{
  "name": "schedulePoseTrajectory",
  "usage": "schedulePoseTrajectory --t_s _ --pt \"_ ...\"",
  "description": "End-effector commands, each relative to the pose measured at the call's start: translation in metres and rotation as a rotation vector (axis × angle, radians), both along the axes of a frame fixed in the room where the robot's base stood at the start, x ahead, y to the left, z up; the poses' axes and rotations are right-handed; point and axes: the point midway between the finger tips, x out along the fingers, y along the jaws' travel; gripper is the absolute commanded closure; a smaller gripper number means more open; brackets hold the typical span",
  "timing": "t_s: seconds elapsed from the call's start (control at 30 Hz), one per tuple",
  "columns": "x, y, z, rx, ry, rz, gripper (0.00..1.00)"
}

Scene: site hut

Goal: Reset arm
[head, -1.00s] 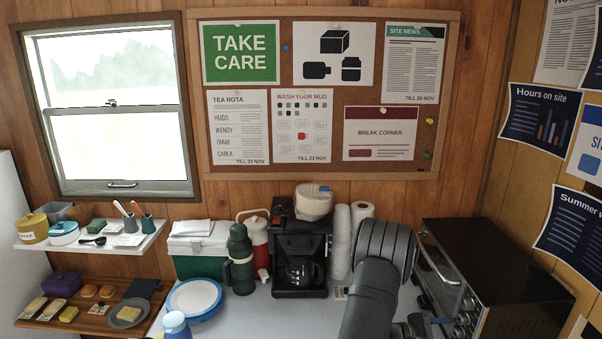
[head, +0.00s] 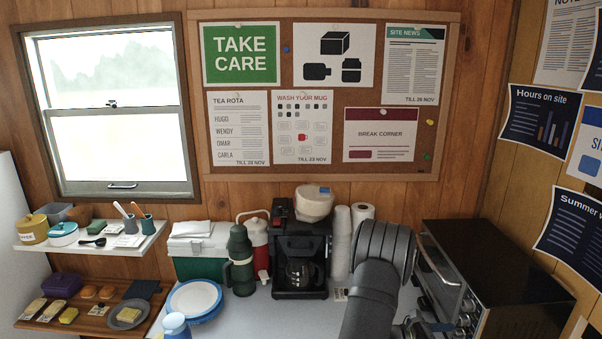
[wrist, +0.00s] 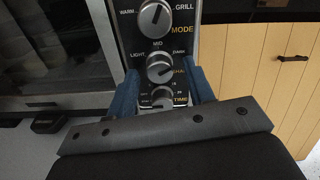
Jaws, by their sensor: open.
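My gripper (wrist: 163,82) is open, its two blue fingers standing apart in the wrist view. It faces the control panel of the toaster oven (head: 505,265), which stands at the right of the counter. Between the fingers I see the shade knob (wrist: 160,68) and, lower, the time knob (wrist: 163,98), partly hidden by the gripper's bar. The mode knob (wrist: 154,18) is above them. I cannot tell whether the fingers touch the panel. Nothing shows held. In the head view my arm reaches up from the bottom, and the fingers are hidden.
A coffee maker (head: 300,252) with a glass jug stands left of my arm, with cup stacks (head: 341,240) beside it. A green flask (head: 241,262) and plates (head: 195,297) are further left. The oven's door handle (head: 438,262) sticks out near my arm. The counter's front middle is clear.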

Motion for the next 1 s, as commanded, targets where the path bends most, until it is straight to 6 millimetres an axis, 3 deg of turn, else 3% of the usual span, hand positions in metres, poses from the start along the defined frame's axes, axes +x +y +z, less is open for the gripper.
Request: schedulePoseTrajectory --t_s 0.27,1.0 --pt "-0.0002 0.0001 0.0000 0.000 0.077 0.000 0.52" --pt "-0.0001 0.0001 0.0000 0.000 0.078 0.000 0.52"
